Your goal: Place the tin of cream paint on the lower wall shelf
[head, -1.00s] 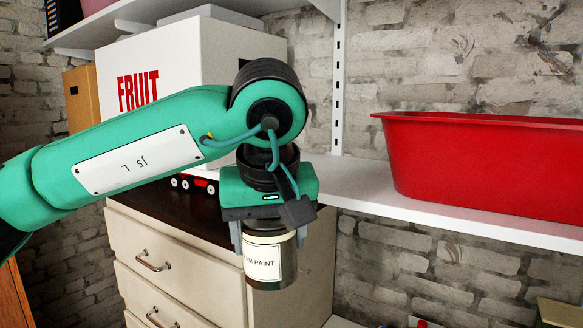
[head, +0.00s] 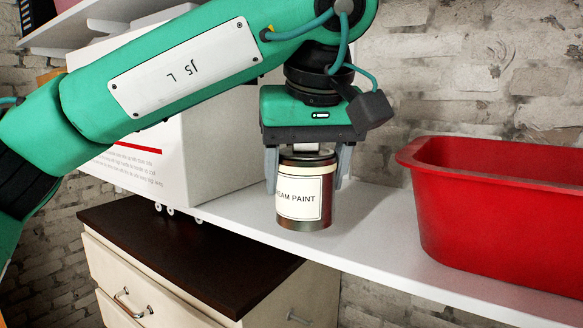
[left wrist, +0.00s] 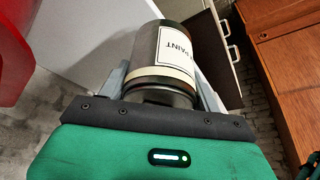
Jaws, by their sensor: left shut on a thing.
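The tin of cream paint (head: 304,200) is a dark metal can with a white label reading "PAINT". My left gripper (head: 310,165) is shut on it, with a finger on each side near its top. The tin hangs upright in front of or over the white wall shelf (head: 370,229); I cannot tell whether its base touches the shelf. The tin also shows in the left wrist view (left wrist: 168,50), between the two fingers. My right gripper is not in view.
A red tub (head: 500,225) stands on the shelf at the right. A large white box (head: 215,150) stands on the left, partly behind my left arm. A cream drawer unit with a dark top (head: 190,250) is below. Bare shelf shows between box and tub.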

